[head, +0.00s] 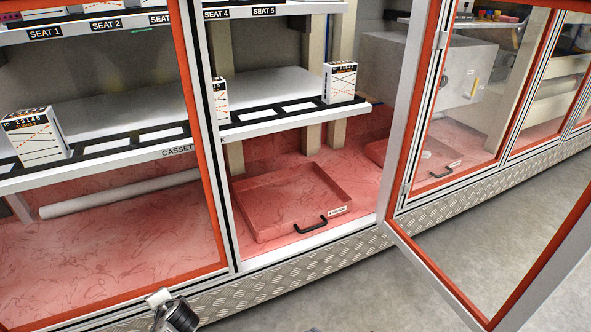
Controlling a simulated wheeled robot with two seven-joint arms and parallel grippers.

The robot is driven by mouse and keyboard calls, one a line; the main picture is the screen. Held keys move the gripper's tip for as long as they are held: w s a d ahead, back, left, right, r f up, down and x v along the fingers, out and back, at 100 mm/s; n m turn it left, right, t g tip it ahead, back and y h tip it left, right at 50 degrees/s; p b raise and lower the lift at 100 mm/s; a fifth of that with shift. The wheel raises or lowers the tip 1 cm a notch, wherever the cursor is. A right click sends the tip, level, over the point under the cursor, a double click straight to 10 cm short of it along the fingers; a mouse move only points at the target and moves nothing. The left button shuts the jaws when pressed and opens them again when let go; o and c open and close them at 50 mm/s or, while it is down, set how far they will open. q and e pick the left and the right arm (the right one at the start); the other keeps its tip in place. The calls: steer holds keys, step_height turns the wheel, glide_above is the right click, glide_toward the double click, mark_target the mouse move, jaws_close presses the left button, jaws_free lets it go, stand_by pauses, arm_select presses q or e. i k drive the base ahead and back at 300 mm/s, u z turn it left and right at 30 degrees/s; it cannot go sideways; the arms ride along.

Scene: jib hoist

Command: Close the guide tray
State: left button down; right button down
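A shallow red tray (262,225) with a black bar handle (310,225) and a small white label lies on the red floor of the cabinet, behind the open door frame. The label is too small to read, so I cannot tell for sure that it is the guide tray. A second red tray with a black handle (445,170) shows through the door's glass at the right, partly hidden. A dark and silver part of my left arm or gripper (172,311) shows at the bottom edge, apart from both trays; its fingers cannot be made out. My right gripper is not in view.
The orange-edged glass door (470,310) stands open into the aisle on the right. A shelf (270,126) with white boxes (339,82) hangs above the tray. A patterned metal sill (290,275) runs along the front. Grey floor (370,300) is clear before it.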

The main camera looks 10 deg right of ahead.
mark_target(276, 204)
steer(key=z, duration=0.7)
steer(key=i, duration=1.65)
